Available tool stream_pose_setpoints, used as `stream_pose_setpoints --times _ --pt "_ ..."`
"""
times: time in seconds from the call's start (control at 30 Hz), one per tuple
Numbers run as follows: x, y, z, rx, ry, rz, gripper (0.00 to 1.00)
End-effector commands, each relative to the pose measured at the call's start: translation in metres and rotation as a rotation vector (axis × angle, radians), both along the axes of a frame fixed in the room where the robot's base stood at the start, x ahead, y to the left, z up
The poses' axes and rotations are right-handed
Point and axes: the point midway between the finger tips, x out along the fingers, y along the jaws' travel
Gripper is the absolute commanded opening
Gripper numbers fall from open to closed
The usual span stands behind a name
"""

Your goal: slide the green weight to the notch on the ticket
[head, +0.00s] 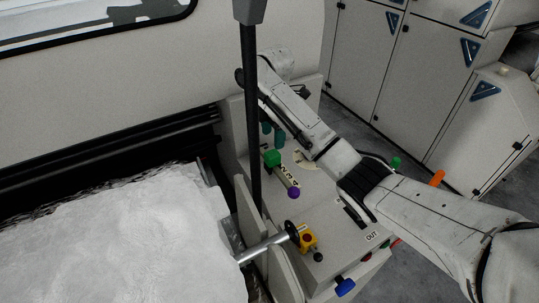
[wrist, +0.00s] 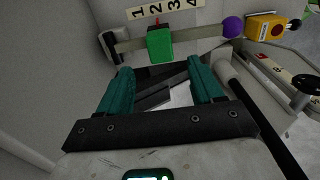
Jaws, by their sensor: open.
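The green weight (wrist: 160,43) is a block sitting on a pale horizontal bar (wrist: 205,45) in the wrist view. A white strip numbered 1 to 4 (wrist: 176,7) runs above it, and a small red mark at the weight's top lies near the 2. A purple ball (wrist: 232,27) caps the bar's right end. The head view also shows the green weight (head: 272,158) and the purple ball (head: 294,193). My gripper (wrist: 160,76) has teal fingers spread wide, empty, just short of the weight and apart from it. I cannot make out a ticket with a notch.
A yellow box with a red button (head: 308,241) and a blue knob (head: 345,287) are on the machine's near side. A black post (head: 252,110) stands left of the weight. White fibre (head: 110,240) fills the lower left. Grey cabinets (head: 425,80) stand behind.

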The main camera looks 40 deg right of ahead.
Motion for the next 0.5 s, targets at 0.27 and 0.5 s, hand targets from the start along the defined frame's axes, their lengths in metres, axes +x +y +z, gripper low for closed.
stream_pose_setpoints --times 0.27,0.5 --pt "0.0 0.001 -0.051 0.004 0.002 0.001 0.66" --pt "0.0 0.0 -0.076 0.002 0.002 0.0 0.66"
